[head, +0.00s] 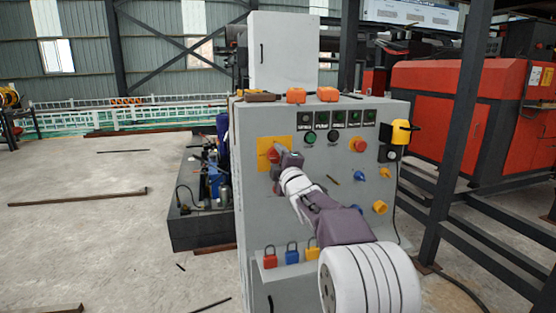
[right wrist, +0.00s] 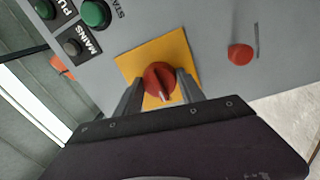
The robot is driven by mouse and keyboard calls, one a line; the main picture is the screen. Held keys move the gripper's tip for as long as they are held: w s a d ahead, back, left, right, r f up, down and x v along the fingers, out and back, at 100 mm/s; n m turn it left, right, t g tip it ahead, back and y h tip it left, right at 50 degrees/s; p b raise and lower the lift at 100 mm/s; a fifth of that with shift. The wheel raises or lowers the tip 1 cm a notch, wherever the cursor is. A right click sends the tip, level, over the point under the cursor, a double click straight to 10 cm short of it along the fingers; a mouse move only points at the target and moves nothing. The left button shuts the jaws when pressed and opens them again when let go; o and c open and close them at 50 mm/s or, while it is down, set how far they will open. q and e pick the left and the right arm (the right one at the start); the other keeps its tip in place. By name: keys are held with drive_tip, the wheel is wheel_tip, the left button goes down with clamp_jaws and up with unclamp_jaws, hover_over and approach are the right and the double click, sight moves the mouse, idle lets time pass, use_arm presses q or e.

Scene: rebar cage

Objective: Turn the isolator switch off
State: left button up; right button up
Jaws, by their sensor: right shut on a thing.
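The isolator switch is a red rotary knob (right wrist: 158,76) on a yellow plate (right wrist: 127,64), with a pale pointer mark facing my palm in the right wrist view. In the head view the yellow plate (head: 264,145) is on the upper left of the grey control panel, and the knob is partly hidden by my gripper. My right gripper (head: 279,156) reaches straight in to it. Its two fingers stand on either side of the knob and are shut on it. My left gripper is not in view.
Open floor lies to the left.

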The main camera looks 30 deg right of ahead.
drive_tip(key=o, duration=1.4)
drive_tip(key=shift+f, duration=0.1)
drive_tip(key=shift+c, duration=0.2)
drive_tip(key=shift+a, duration=0.1)
drive_tip(key=shift+s, duration=0.1)
drive_tip(key=shift+s, duration=0.35)
drive_tip(key=v, duration=0.8)
drive_tip(key=shift+a, duration=0.2)
